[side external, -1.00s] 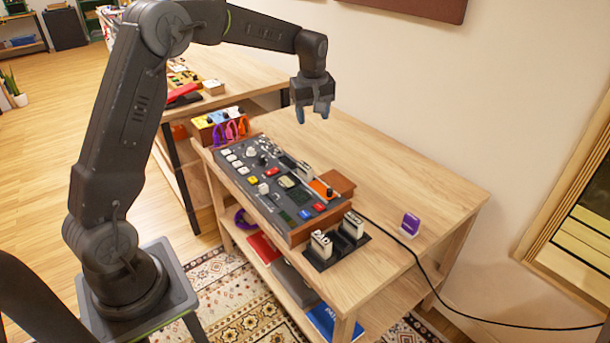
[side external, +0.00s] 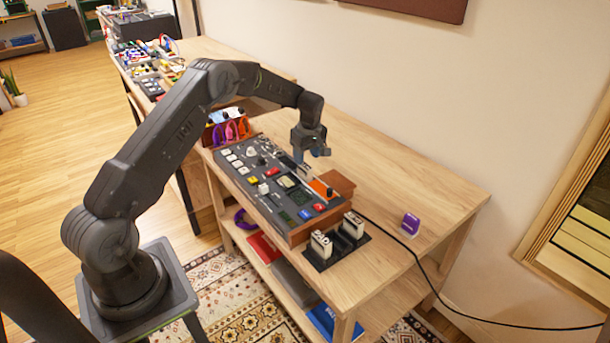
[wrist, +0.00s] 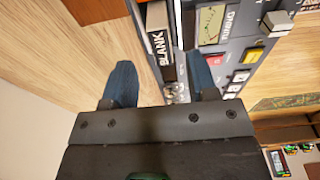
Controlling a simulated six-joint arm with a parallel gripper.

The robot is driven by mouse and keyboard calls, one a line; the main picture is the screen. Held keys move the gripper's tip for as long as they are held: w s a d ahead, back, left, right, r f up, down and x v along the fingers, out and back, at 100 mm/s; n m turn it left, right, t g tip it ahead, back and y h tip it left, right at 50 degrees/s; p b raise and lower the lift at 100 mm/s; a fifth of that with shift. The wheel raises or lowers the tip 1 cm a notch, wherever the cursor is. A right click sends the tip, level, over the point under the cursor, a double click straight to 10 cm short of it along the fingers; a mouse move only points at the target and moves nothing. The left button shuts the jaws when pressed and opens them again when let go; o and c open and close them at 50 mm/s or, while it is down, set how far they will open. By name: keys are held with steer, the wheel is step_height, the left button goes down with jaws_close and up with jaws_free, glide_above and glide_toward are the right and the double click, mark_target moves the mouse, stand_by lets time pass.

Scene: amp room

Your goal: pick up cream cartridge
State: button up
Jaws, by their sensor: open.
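A cream cartridge (wrist: 157,15) with a black label reading BLANK lies along the edge of the grey console (wrist: 243,50) in the wrist view. In the side view this cartridge (side external: 304,171) is small and partly hidden by my gripper. My gripper (side external: 312,153) is open and empty, low over the console's far edge. In the wrist view the blue fingertips of my gripper (wrist: 162,80) are spread, with the cartridge ahead between them. Two more cream cartridges, one nearer (side external: 321,244) and one farther (side external: 352,226), stand upright in a black holder (side external: 322,263).
The console (side external: 252,187) has raised knobs and buttons. A brown block (side external: 338,182) sits at its far side. A purple block (side external: 410,223) stands near the table's right part, beside a black cable (side external: 436,273). The wooden tabletop (side external: 400,170) behind the console is clear.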

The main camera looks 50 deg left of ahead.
mark_target(305, 165)
steer(key=shift+s+a+f, duration=0.1)
steer(key=shift+a+f, duration=0.05)
steer(key=shift+f, duration=1.2)
steer(key=shift+a+f, duration=0.15)
steer(key=shift+f, duration=1.15)
steer(key=shift+c, duration=0.4)
jaws_close()
